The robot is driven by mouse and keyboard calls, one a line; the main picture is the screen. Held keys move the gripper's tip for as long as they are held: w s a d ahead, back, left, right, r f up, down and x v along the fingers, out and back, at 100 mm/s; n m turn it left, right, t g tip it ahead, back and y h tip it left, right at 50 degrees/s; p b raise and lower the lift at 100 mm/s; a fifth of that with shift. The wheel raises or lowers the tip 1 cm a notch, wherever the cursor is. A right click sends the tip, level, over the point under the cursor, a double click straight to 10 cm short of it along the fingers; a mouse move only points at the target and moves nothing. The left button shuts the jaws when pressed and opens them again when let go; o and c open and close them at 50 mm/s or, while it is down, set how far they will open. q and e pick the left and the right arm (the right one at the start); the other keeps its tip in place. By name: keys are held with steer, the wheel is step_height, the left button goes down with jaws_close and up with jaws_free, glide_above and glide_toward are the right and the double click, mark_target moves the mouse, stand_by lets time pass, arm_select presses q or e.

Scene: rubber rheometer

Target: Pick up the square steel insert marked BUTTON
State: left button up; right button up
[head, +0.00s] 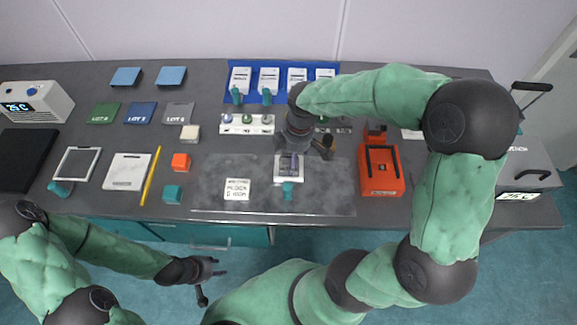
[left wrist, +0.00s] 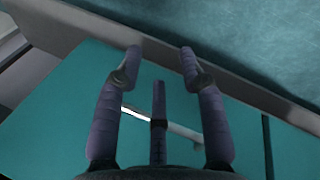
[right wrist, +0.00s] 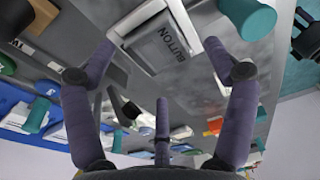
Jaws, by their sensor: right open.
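The square steel insert marked BUTTON (right wrist: 168,46) sits in a pale square frame (right wrist: 128,28) in the right wrist view, its lettering facing up. In the head view the frame (head: 278,175) stands near the front of the bench, and the insert is partly covered by my right gripper. My right gripper (head: 308,150) is open and empty, pointing down above the insert. In the right wrist view its fingertips (right wrist: 160,46) lie on either side of the insert; contact is not visible. My left gripper (head: 212,283) is open and empty in front of the bench; the left wrist view shows its spread fingers (left wrist: 158,55).
A teal cylinder (head: 288,190) adjoins the frame's front. A label card (head: 237,190) lies left, an orange-red device (head: 381,172) stands right. Behind are a white rack (head: 247,124) and a blue tray (head: 233,97) with white holders. My left gripper faces a teal drawer front (left wrist: 60,110).

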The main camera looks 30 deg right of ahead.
steer(key=f+b, duration=0.1)
steer(key=f, duration=0.1)
steer(key=f+b, duration=0.1)
steer(key=f, duration=0.1)
steer(key=shift+w+a+f, duration=0.15)
steer(key=shift+w+a, duration=0.05)
steer(key=shift+f, duration=0.4)
